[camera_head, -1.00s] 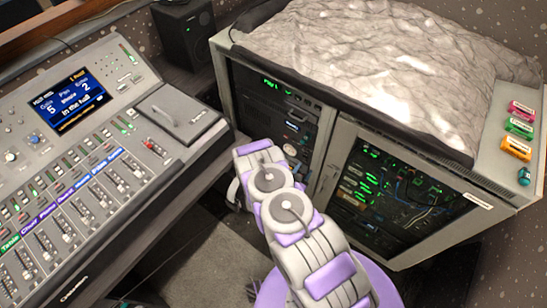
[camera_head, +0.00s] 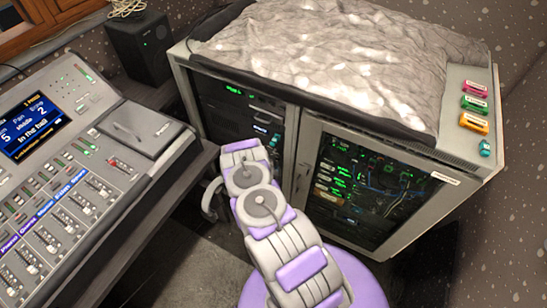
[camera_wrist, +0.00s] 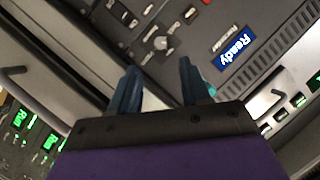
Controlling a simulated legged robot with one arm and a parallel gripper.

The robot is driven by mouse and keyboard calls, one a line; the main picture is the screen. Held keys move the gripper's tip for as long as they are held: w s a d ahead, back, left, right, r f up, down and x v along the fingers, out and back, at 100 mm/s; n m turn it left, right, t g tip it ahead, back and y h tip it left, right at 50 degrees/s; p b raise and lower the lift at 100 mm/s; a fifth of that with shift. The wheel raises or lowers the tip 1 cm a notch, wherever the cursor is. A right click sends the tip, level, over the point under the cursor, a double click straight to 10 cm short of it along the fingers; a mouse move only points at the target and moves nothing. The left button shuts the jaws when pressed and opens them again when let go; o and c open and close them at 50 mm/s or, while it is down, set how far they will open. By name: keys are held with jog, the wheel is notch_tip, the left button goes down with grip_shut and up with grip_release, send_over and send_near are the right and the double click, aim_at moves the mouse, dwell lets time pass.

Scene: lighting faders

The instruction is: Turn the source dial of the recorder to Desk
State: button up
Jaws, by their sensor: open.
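The recorder (camera_wrist: 150,22) is a dark grey panel at the top of the wrist view, tilted in the picture. It carries a "Recorder" label and a lit blue "Ready" display (camera_wrist: 233,48). Several small knobs and buttons sit on it; one round knob (camera_wrist: 160,43) is left of the label. I cannot read any dial markings, so I cannot tell which is the source dial or where it points. My gripper (camera_wrist: 157,88) is open and empty, its two dark blue fingers pointing toward the panel, apart from the knobs as far as I can tell. In the head view my arm hides it.
The rack cabinet (camera_head: 291,150) stands ahead, with a grey cloth (camera_head: 330,55) and several coloured tags on top. Its right door (camera_head: 445,178) has a dark pane. The mixing desk (camera_head: 128,180) is at left, a black speaker (camera_head: 139,46) behind it.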

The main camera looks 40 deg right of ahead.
aim_at(275, 153)
jog(key=b+x, duration=0.1)
jog(key=x, duration=0.7)
jog(key=shift+w+d+f+b, duration=0.15)
jog(key=shift+b, duration=0.2)
grip_shut()
